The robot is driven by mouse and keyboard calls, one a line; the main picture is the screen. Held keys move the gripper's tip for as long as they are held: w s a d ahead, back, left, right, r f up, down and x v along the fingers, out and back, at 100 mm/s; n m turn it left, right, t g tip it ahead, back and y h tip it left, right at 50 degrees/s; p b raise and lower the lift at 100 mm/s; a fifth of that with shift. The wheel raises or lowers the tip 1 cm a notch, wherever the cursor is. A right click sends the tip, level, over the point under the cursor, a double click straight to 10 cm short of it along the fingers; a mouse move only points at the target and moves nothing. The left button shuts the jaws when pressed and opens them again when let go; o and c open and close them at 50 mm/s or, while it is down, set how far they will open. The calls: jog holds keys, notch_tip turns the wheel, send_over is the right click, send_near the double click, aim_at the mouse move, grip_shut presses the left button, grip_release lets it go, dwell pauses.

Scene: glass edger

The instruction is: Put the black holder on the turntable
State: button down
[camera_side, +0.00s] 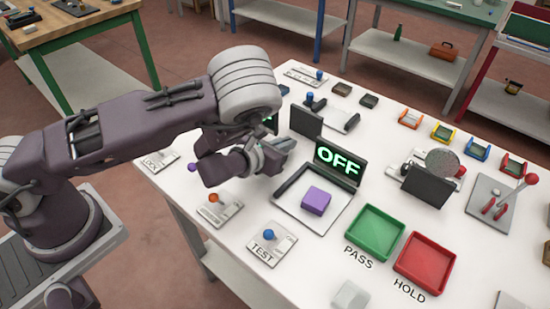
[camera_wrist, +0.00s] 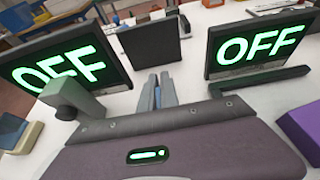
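My gripper (camera_side: 284,146) is above the white table, left of the open laptop-like unit with the green OFF screen (camera_side: 338,168). In the wrist view its two fingers (camera_wrist: 159,92) are close together, with nothing visible held between them. Two small dark blocks (camera_side: 342,89) (camera_side: 369,100) lie at the table's back edge; I cannot tell whether either is the black holder. A grey disc (camera_side: 442,160) stands behind a black panel (camera_side: 427,186) on the right. I cannot make out a turntable for certain.
A purple block (camera_side: 316,200) sits on the unit's base. Green (camera_side: 375,233) and red (camera_side: 425,258) trays are in front. Coloured holders (camera_side: 443,132) line the back right. A dark panel (camera_wrist: 150,40) stands ahead of my gripper, between two OFF screens.

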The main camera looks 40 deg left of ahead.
dwell(0.3)
jog(key=a+r, duration=0.1)
jog(key=r, duration=0.4)
jog(key=w+a+r, duration=0.1)
jog(key=a+r, duration=0.1)
jog(key=r, duration=0.4)
jog(key=a+r, duration=0.1)
jog(key=r, duration=0.5)
jog(key=shift+w+a+r, duration=0.15)
jog(key=shift+a+r, duration=0.1)
jog(key=shift+a, duration=0.15)
jog(key=s+a+r, duration=0.1)
jog(key=a+r, duration=0.4)
jog(key=a, duration=0.1)
jog(key=d+f, duration=0.1)
jog(key=d, duration=0.1)
jog(key=d+f, duration=0.1)
jog(key=f, duration=0.1)
jog(key=d+f, duration=0.2)
jog(key=shift+w+d, duration=0.35)
jog(key=s+d+f, duration=0.1)
jog(key=d+f, duration=0.4)
jog(key=f, duration=0.2)
jog(key=shift+f, duration=0.25)
jog(key=shift+f, duration=0.1)
notch_tip(320, 180, down, 9)
jog(key=shift+f, duration=0.2)
jog(key=shift+f, duration=0.2)
